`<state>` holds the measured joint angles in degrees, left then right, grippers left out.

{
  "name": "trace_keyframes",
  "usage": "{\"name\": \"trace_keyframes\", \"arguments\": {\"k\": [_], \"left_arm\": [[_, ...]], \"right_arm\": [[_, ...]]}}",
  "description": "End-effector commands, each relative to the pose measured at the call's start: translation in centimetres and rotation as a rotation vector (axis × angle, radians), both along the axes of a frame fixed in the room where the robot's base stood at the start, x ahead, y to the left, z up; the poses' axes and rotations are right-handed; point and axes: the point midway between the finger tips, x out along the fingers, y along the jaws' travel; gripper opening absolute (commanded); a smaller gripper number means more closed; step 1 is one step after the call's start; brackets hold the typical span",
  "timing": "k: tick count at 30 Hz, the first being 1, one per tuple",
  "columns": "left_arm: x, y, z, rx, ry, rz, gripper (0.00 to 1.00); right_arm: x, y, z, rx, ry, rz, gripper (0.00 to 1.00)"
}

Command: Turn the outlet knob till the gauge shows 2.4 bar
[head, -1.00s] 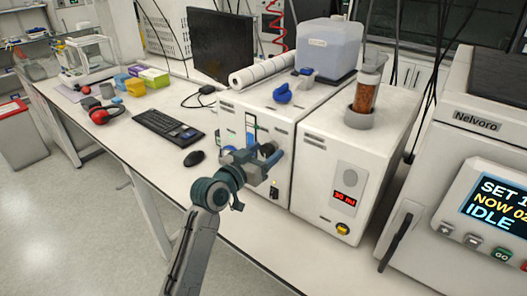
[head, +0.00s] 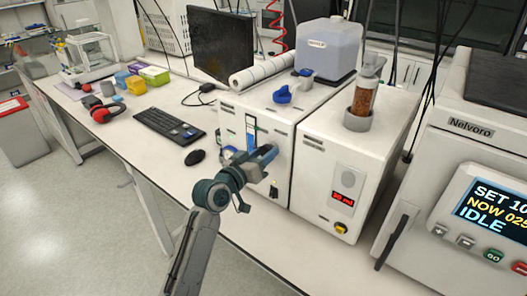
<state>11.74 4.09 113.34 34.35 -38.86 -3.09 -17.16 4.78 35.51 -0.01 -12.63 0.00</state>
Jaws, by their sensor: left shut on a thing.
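My left gripper (head: 266,155) is at the front face of the left white unit (head: 284,128), shut on a small part there. That part is hidden behind the jaws; I take it to be the outlet knob, but cannot see its shape or turn. A narrow upright blue-and-white indicator (head: 251,131) shows just above the gripper on the same face. I cannot make out a gauge reading in bar. A blue knob (head: 282,96) sits on top of this unit, apart from my gripper. My right gripper is not in view.
A second white unit (head: 338,165) with a red display and yellow button stands close on the right. A Nelvoro machine (head: 470,127) stands farther right. A mouse (head: 195,157) and keyboard (head: 168,130) lie to the left. The bench's front strip is clear.

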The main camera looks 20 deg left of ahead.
Motion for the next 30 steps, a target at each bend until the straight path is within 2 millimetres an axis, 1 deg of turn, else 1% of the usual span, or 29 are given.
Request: {"name": "trace_keyframes", "arguments": {"k": [4, 5, 7, 8, 16, 19, 23, 30], "left_arm": [[0.0, 0.0, 0.0, 0.002, -0.002, 0.0, 0.17], [0.0, 0.0, 0.0, 0.002, -0.002, 0.0, 0.45], [0.0, 0.0, 0.0, 0.002, -0.002, 0.0, 0.59], [0.0, 0.0, 0.0, 0.002, -0.002, 0.0, 0.61], [-0.1, 0.0, 0.0, 0.003, -0.002, 0.0, 0.61], [-0.7, 0.3, -0.2, 0.004, -0.003, 0.0, 0.61], [-2.6, 1.0, -0.4, 0.007, -0.002, 0.0, 0.61], [-7.4, 2.7, -0.4, 0.009, -0.002, 0.001, 0.61]], "right_arm": [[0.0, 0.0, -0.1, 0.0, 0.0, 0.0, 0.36], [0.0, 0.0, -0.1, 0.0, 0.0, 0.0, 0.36], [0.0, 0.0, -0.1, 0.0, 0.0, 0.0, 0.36], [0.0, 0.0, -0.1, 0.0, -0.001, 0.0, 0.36], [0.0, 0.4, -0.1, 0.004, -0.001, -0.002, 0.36], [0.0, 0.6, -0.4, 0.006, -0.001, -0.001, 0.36], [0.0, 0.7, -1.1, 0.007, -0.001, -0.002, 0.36], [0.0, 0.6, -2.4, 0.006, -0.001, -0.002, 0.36]]}}
